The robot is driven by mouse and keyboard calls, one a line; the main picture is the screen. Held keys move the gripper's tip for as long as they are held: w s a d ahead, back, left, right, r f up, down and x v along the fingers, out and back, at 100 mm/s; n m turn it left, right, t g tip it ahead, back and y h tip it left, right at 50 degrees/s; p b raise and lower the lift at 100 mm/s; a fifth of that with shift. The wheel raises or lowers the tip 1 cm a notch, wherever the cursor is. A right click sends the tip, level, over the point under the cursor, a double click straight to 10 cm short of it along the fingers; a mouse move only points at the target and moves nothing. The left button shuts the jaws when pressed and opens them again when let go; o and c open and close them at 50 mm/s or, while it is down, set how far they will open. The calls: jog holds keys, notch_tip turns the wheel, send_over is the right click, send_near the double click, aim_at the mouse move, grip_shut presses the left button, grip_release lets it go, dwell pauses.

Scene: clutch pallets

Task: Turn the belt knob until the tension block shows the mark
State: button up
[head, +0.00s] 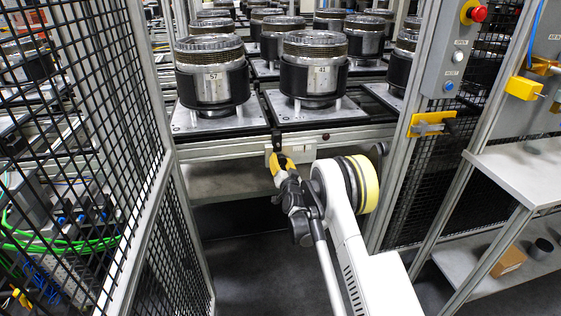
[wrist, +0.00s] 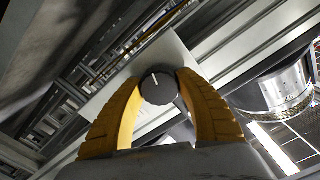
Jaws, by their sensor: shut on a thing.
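The belt knob (wrist: 158,87) is a dark round knob with a white pointer line, seen in the wrist view against a pale plate (wrist: 172,57). My gripper (wrist: 159,92) has yellow ribbed fingers, one on each side of the knob, shut on it. In the head view my gripper (head: 280,160) reaches the conveyor's front rail, at a small pale plate (head: 304,153) with a thin reddish mark on it. This may be the tension block, but I cannot tell for sure. The knob itself is mostly hidden by the gripper in the head view.
Clutch units on pallets (head: 213,75) and (head: 313,70) stand on the conveyor just above my gripper. A mesh fence (head: 85,130) is close on the left. A control post (head: 450,50) with a red button and a shelf (head: 525,165) stand on the right.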

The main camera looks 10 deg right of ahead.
dwell(0.3)
jog(key=o, duration=1.2)
jog(key=s, duration=0.7)
jog(key=shift+s, duration=0.25)
